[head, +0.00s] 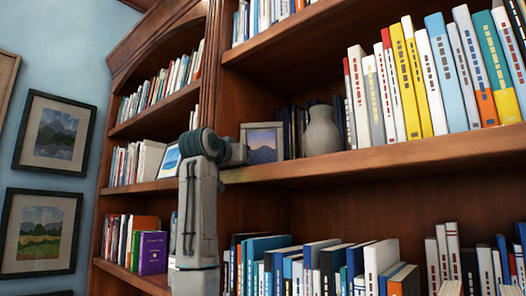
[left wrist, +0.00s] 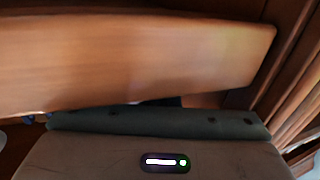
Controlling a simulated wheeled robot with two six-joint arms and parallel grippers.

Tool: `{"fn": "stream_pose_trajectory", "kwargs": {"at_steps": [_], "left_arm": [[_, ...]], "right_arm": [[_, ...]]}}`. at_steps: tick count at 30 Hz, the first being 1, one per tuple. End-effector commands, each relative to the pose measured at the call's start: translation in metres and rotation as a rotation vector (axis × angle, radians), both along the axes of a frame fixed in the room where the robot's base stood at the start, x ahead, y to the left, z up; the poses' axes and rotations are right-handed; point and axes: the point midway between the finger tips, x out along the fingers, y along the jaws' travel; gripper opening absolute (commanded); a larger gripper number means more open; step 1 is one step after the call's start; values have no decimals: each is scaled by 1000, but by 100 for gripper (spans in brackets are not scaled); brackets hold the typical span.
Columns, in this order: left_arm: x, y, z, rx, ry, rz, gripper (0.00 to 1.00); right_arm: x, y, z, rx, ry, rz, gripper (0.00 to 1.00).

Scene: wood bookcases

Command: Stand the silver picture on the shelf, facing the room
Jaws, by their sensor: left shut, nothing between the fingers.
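The silver picture (head: 264,143), a grey-silver frame around a mountain scene, stands upright on the middle shelf (head: 400,152). Its image faces the room and it leans back slightly. My left arm rises in front of the bookcase, and my left gripper (head: 240,153) is at the picture's left edge, covering a little of it. The gripper is shut with nothing held; I cannot tell whether it touches the frame. In the left wrist view, a wooden board (left wrist: 140,62) fills the upper part, the gripper's body lies below, and no picture is clear. My right gripper is out of view.
A grey vase (head: 322,132) stands just right of the picture, with upright books (head: 440,75) beyond. A second, pale-framed picture (head: 166,161) stands on the left bookcase, partly behind my arm. Books fill the shelf below. Framed paintings (head: 53,133) hang on the left wall.

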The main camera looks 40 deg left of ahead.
Motion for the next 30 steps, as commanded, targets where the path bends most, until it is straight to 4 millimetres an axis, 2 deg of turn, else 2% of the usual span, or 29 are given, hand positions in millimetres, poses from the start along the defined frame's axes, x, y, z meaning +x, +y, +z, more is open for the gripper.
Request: {"fn": "stream_pose_trajectory", "kwargs": {"at_steps": [11,30], "left_arm": [[1,0,0,0,1,0,0],[21,-2,0,0,2,0,0]], "right_arm": [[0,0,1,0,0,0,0],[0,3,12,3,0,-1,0]]}}
